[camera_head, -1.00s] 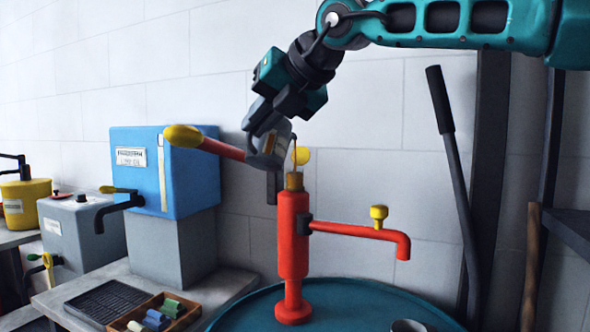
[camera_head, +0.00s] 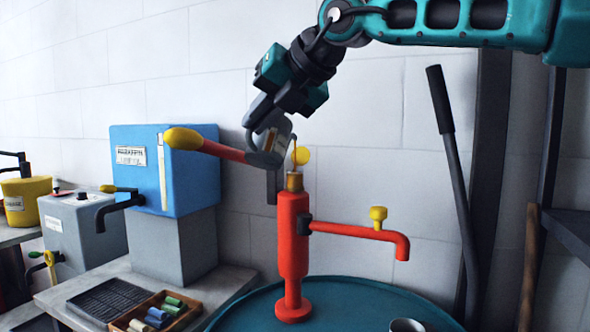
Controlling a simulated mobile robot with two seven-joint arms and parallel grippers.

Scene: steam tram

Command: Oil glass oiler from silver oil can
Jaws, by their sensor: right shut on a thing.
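My right gripper (camera_head: 272,108) comes down from the upper right. It is shut on the silver oil can (camera_head: 273,147), a grey can with a pale label, held tilted. The can is beside the top of a red pump (camera_head: 292,240) and partly hides the pump's red lever. A thin upright amber line (camera_head: 294,155) shows between the can and the pump's brass collar (camera_head: 294,181); I cannot tell whether it is a rod or oil. I cannot make out a glass oiler. My left gripper is not in view.
The pump stands on a dark teal drum top (camera_head: 370,302). Its lever has a yellow grip (camera_head: 183,139); its spout has a yellow tap (camera_head: 378,216). A blue dispenser (camera_head: 190,180) stands left. A tray of coloured rolls (camera_head: 165,313) is in front. A black lever (camera_head: 452,160) leans right.

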